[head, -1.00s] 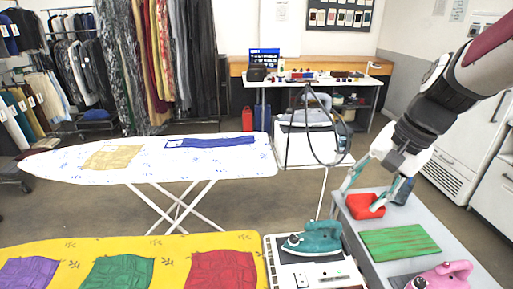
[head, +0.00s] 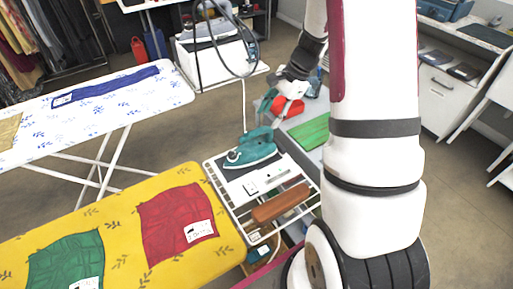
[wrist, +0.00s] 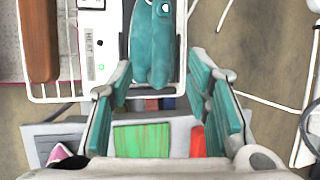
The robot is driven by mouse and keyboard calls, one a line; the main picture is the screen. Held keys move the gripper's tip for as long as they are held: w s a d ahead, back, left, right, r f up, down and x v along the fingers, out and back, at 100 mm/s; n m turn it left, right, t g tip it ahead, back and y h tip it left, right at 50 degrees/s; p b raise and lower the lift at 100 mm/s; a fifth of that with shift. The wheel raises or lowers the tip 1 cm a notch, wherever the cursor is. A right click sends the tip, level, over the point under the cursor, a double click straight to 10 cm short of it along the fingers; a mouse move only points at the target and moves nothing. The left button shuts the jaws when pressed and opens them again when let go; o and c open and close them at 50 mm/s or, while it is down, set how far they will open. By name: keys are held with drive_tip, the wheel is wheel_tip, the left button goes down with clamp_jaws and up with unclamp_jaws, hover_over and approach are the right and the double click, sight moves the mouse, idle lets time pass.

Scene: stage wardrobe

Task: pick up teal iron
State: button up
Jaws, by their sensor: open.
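The teal iron (head: 252,150) rests on the white ironing station (head: 214,168), its black soleplate edge toward the panel. In the wrist view the iron (wrist: 152,45) lies ahead of my gripper, at the top centre. My gripper (wrist: 160,80) is open, with teal finger pads spread to either side of the iron's lower end. Nothing is held between them.
A red item (head: 288,107) and green cloth (head: 311,131) lie on a grey surface behind the station. A brown wooden block (head: 281,204) sits on the station's rack. A yellow ironing board (head: 115,226) stands at left. A pink object (wrist: 60,153) shows in the wrist view.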

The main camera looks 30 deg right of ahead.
sight(262, 128)
drive_tip(key=shift+p+x, duration=0.35)
drive_tip(key=shift+x, duration=3.6)
drive_tip(key=shift+d, duration=0.2)
clamp_jaws()
